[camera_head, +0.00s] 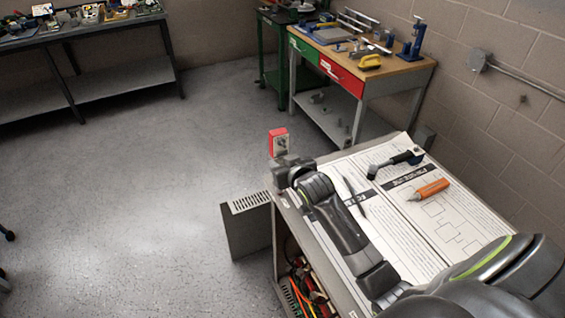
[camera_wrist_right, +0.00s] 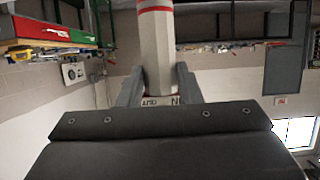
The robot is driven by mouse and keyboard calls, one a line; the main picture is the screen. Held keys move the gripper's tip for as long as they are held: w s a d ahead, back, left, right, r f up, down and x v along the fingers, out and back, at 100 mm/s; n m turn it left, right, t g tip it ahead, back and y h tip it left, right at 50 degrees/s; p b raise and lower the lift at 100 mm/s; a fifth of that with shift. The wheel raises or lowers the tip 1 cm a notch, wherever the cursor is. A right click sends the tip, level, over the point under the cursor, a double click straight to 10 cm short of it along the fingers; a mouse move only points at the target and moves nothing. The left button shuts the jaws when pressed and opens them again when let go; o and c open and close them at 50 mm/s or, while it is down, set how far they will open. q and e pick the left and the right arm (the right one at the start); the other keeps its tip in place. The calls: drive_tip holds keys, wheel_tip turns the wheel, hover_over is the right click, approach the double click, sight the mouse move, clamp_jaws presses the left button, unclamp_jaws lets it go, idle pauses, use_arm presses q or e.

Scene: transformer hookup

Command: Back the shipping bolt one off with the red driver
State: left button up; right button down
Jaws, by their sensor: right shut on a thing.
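My right gripper (camera_head: 283,160) is at the left end of the paper-covered bench top, beyond its left edge. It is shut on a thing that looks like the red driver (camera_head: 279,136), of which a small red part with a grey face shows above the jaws. In the right wrist view the driver (camera_wrist_right: 158,45) is a pale faceted body with red bands and dark lettering near the jaws. The right fingers (camera_wrist_right: 158,88) press on it from both sides. Its far end runs out of the picture. No shipping bolt can be made out. My left gripper is not in view.
On the bench papers (camera_head: 385,230) lie a black-handled tool (camera_head: 400,161) and an orange-handled tool (camera_head: 430,190). A grey slotted panel (camera_head: 247,228) stands left of the bench. A wooden workbench (camera_head: 365,75) with tools stands behind. Open floor (camera_head: 150,190) lies to the left.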

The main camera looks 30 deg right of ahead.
sight(282, 154)
drive_tip(key=shift+f, duration=0.3)
drive_tip(key=shift+f+p, duration=0.3)
drive_tip(key=shift+p, duration=0.3)
idle(2.9)
drive_tip(key=shift+r, duration=0.1)
drive_tip(key=shift+r+p, duration=2.25)
drive_tip(key=shift+p, duration=0.2)
drive_tip(key=shift+f, duration=0.1)
